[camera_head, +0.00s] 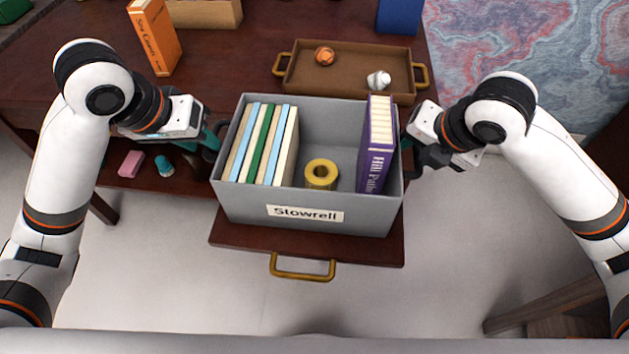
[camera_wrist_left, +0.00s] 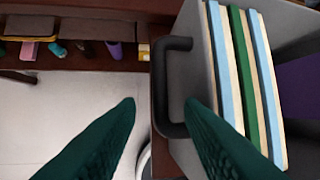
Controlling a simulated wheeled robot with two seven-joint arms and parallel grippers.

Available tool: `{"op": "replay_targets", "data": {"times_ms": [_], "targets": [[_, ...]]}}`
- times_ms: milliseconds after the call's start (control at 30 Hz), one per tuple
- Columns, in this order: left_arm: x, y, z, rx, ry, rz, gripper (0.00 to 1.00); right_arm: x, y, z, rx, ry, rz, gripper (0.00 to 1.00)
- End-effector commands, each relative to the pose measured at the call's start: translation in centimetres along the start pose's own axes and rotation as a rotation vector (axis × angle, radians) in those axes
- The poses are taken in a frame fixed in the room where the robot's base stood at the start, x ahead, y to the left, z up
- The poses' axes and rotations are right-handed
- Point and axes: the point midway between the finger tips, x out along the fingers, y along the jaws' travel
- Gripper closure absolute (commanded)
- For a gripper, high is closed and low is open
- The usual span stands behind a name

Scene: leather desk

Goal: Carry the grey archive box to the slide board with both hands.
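The grey archive box (camera_head: 305,215), labelled "Stowrell", is upright over the dark wooden slide board (camera_head: 350,251), which juts from the desk front with a brass handle. I cannot tell whether the box touches the board. My left gripper (camera_head: 212,140) is at the box's left side. In the left wrist view its green fingers (camera_wrist_left: 161,103) are spread, with the box's black side handle (camera_wrist_left: 171,85) between or just beyond the tips. My right gripper (camera_head: 412,150) is at the box's right side by a dark handle; its fingers are too hidden to judge.
The box holds several upright books (camera_head: 262,145), a yellow tape roll (camera_head: 321,174) and a purple book (camera_head: 376,150). A brown tray (camera_head: 345,75) stands behind it. An orange book (camera_head: 155,38) is at back left. A pink item (camera_head: 130,163) lies on a low shelf.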

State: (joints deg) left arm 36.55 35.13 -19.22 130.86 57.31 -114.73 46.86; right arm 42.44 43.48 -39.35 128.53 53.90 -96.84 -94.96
Motion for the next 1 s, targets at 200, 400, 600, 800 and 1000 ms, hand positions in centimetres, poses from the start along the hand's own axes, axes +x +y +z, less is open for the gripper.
{"op": "replay_targets", "data": {"times_ms": [200, 400, 600, 800, 1000], "targets": [[-2.3, 0.1, 0.1, -0.001, -0.002, 0.003, 0.65, 0.1, -0.1, 0.2, -0.004, -0.006, -0.003, 0.61], [-2.7, 0.0, 0.0, -0.001, 0.002, 0.002, 0.65, -1.4, -0.1, 0.1, -0.005, -0.001, -0.005, 0.61], [-2.6, 0.0, 0.0, -0.001, 0.002, 0.002, 0.65, -5.6, 0.0, 0.0, -0.004, 0.004, -0.004, 0.61], [-2.6, 0.0, 0.0, -0.001, 0.001, 0.001, 0.65, -9.6, 0.0, -0.1, -0.002, 0.004, -0.003, 0.61], [-2.6, 0.0, 0.0, -0.001, 0.001, 0.001, 0.65, -11.7, 0.1, 0.0, -0.001, 0.000, -0.003, 0.61]]}}
